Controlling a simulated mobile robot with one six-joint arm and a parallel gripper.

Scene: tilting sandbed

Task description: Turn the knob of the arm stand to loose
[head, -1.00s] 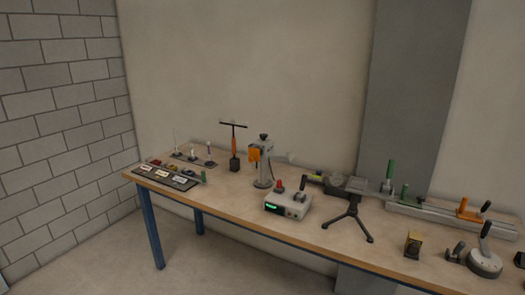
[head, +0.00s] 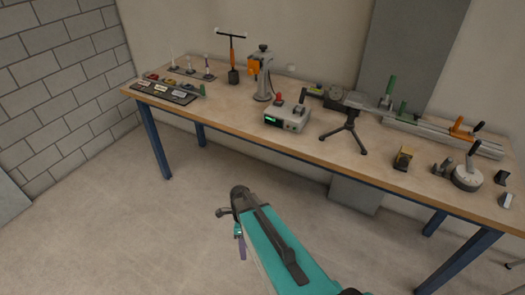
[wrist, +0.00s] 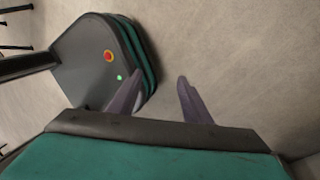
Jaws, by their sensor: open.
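A grey upright stand (head: 263,80) with a black knob (head: 263,48) on top and an orange part (head: 253,68) on its left side stands at the back of the bench. It looks like the arm stand, but I cannot be sure, and the knob's setting is too small to read. My gripper (wrist: 160,78) is open and empty in the wrist view, its two purple-grey fingers apart over bare floor. In the head view my teal arm is in front of the bench, well short of the stand; only a small purple bit of the gripper shows. The stand is outside the wrist view.
The wooden bench (head: 225,115) has blue legs. A grey box with a green display (head: 288,118) stands in front and right of the stand. A tripod device (head: 345,128), a rail with handles (head: 440,132) and a round dial base (head: 467,178) are further right. Floor before the bench is clear.

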